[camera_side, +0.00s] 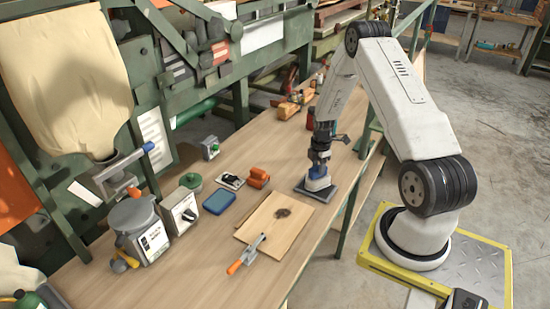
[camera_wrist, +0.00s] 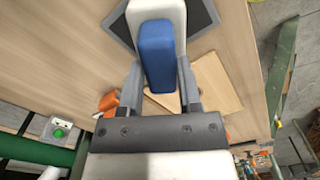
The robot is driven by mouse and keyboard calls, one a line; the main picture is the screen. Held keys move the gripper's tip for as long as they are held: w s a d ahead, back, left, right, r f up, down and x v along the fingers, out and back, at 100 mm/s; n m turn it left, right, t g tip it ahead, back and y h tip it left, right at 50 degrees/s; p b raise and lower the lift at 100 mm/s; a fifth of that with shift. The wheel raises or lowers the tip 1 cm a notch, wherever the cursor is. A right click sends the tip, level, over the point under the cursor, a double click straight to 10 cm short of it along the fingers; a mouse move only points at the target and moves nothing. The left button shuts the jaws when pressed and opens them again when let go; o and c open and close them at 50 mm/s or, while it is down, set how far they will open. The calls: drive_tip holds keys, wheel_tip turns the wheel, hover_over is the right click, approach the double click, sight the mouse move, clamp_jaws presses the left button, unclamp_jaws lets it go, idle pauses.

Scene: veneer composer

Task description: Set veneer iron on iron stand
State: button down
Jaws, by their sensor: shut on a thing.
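The veneer iron (camera_side: 316,183) has a white body and a blue handle. It stands upright on or just above the iron stand (camera_side: 330,192), a dark flat plate near the bench's right edge. I cannot tell whether the two touch. My gripper (camera_side: 320,158) is above the iron, shut on its handle. In the wrist view, the blue handle (camera_wrist: 155,55) lies between the fingers of my gripper (camera_wrist: 158,72). The white body of the iron is beyond it, over the dark stand (camera_wrist: 202,14). The iron hides the middle of the stand.
A pale wooden panel (camera_side: 262,226) with a dark knot lies left of the stand, with an orange-handled tool (camera_side: 246,254) at its front edge. An orange object (camera_side: 258,178), a blue box (camera_side: 219,201) and a grey pot (camera_side: 138,225) stand further left.

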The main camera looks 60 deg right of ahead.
drive_tip(key=shift+f, duration=0.4)
idle(0.7)
drive_tip(key=shift+c, duration=1)
unclamp_jaws()
drive_tip(key=shift+r, duration=3.45)
